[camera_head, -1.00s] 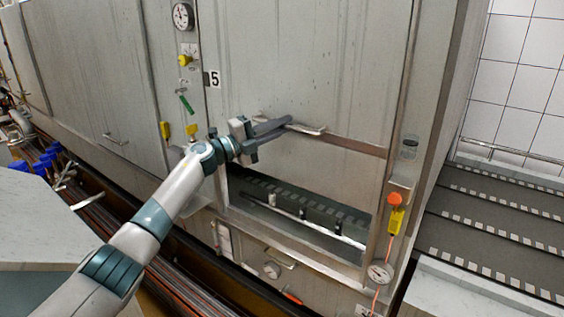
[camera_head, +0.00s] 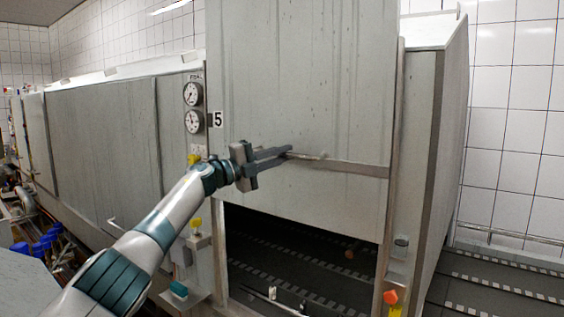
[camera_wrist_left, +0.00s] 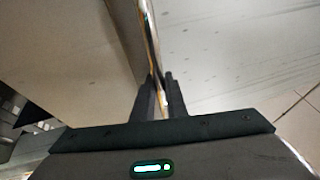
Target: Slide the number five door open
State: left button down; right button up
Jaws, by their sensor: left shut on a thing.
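The number five door (camera_head: 300,90) is a tall grey metal panel beside the black-on-white "5" label (camera_head: 217,119). It stands raised, with a dark opening (camera_head: 300,262) below its lower edge. My left gripper (camera_head: 287,152) is shut on the door's bar handle (camera_head: 312,156), low on the panel. In the left wrist view the fingers (camera_wrist_left: 160,98) close around the thin shiny handle bar (camera_wrist_left: 150,40). My right gripper is not in view.
Gauges (camera_head: 193,108) sit left of the door. An orange knob (camera_head: 390,297) is on the right post. A slatted conveyor (camera_head: 500,285) runs at the right. Blue items (camera_head: 40,245) and pipes lie at the left. Inside the opening are dark slatted belts.

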pick_arm(q)
jog(key=shift+r, duration=0.2)
jog(key=c, duration=1.8)
grip_release()
jog(key=shift+o, duration=0.2)
jog(key=shift+f, duration=0.1)
jog(key=shift+a+f, duration=0.1)
jog(key=b+v, duration=0.8)
jog(key=v, duration=0.9)
jog(key=shift+s, duration=0.1)
